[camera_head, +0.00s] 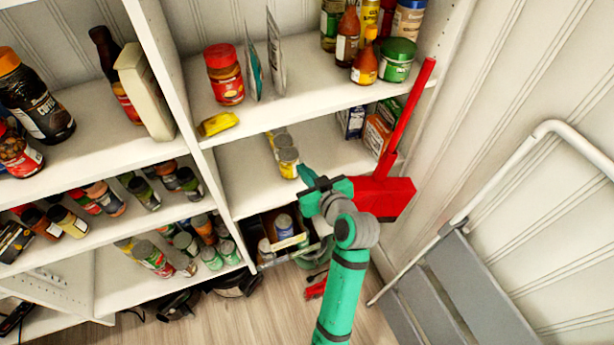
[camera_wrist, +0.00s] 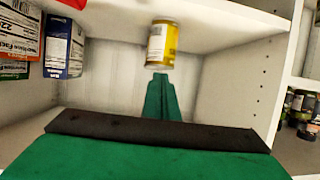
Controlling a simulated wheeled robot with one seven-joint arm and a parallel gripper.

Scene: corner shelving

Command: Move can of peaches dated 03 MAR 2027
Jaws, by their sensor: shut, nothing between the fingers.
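A row of yellow-labelled cans (camera_head: 289,163) stands on the middle shelf (camera_head: 240,185). One yellow can (camera_wrist: 161,46) shows in the wrist view, which appears upside down, with the shelf surface at the top. Its label print and any date are too small to read. My gripper (camera_head: 308,175) is at the shelf's front, to the right of the nearest can. In the wrist view my gripper fingers (camera_wrist: 162,80) are together and empty, pointing towards the can, whose lower picture edge lies just beyond the tips.
A red broom or dustpan (camera_head: 385,195) is close to the right of my gripper. Boxes (camera_head: 377,133) stand at the shelf's right. A shelf with a red-lidded jar (camera_head: 224,75) is above; a folded step ladder (camera_head: 440,285) leans at right.

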